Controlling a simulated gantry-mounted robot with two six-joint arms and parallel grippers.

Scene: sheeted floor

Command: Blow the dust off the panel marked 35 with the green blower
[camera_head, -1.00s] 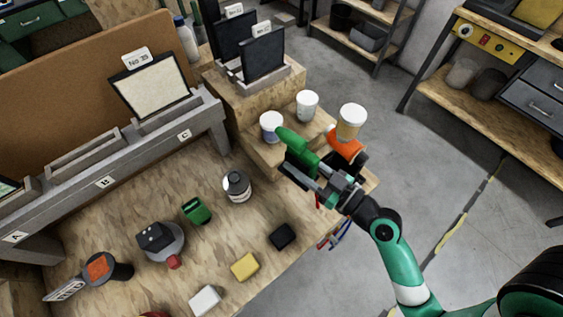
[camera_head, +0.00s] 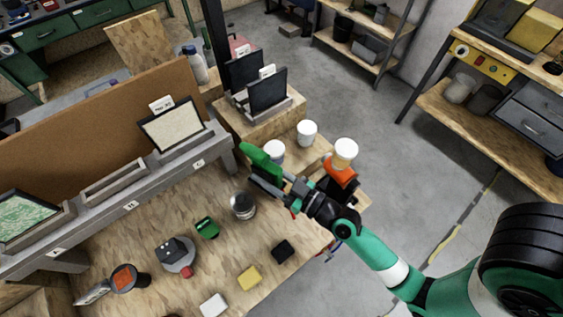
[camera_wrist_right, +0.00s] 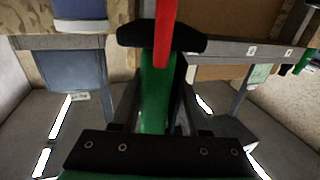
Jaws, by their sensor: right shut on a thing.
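A pale cream panel (camera_head: 174,126) stands tilted in the rack slot marked C, with a small number tag (camera_head: 161,104) on top that seems to read 35. I cannot make out dust on it. My right gripper (camera_head: 268,184) is shut on the green blower (camera_head: 261,161), held above the bench to the right of that panel and apart from it. In the right wrist view the blower's green body (camera_wrist_right: 154,105) sits between the fingers, with a red nozzle (camera_wrist_right: 164,35) pointing away. My left gripper is out of view.
The grey rack (camera_head: 133,205) also holds a green-patterned panel (camera_head: 22,216) at left; its middle slot looks empty. Dark panels (camera_head: 266,91) stand on a wooden block behind. White-lidded cups (camera_head: 306,133) are close to the blower. A jar (camera_head: 243,206) and small blocks lie on the bench.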

